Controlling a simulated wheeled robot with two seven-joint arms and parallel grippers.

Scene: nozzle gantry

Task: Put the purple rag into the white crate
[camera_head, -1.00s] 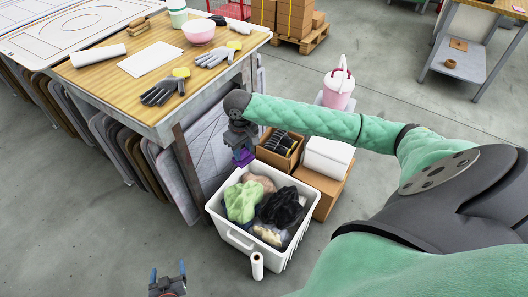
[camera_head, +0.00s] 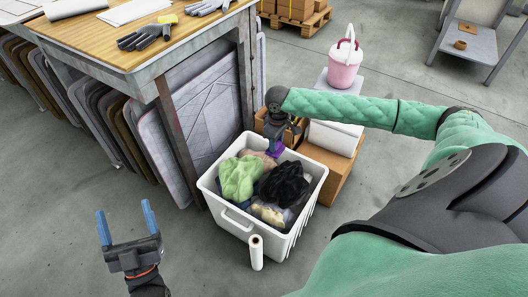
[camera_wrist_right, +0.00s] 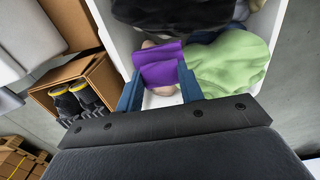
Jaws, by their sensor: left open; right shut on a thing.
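The purple rag (camera_wrist_right: 165,68) is between the blue fingers of my right gripper (camera_wrist_right: 160,92), which is shut on it. In the head view the rag (camera_head: 276,148) shows as a small purple patch below my right gripper (camera_head: 276,140), at the back rim of the white crate (camera_head: 236,222). In the wrist view the rag overlaps the crate's inside, but I cannot tell whether it touches the contents. The crate holds a green rag (camera_head: 238,177), a black rag (camera_head: 284,184) and other cloths. My left gripper (camera_head: 126,222) is open and empty, left of the crate over the floor.
A white roll (camera_head: 256,252) stands in front of the crate. Behind it are cardboard boxes (camera_head: 334,178) and a pink bucket (camera_head: 344,68). A workbench (camera_head: 100,45) with gloves stands at the upper left, panels beneath it. The floor at front left is clear.

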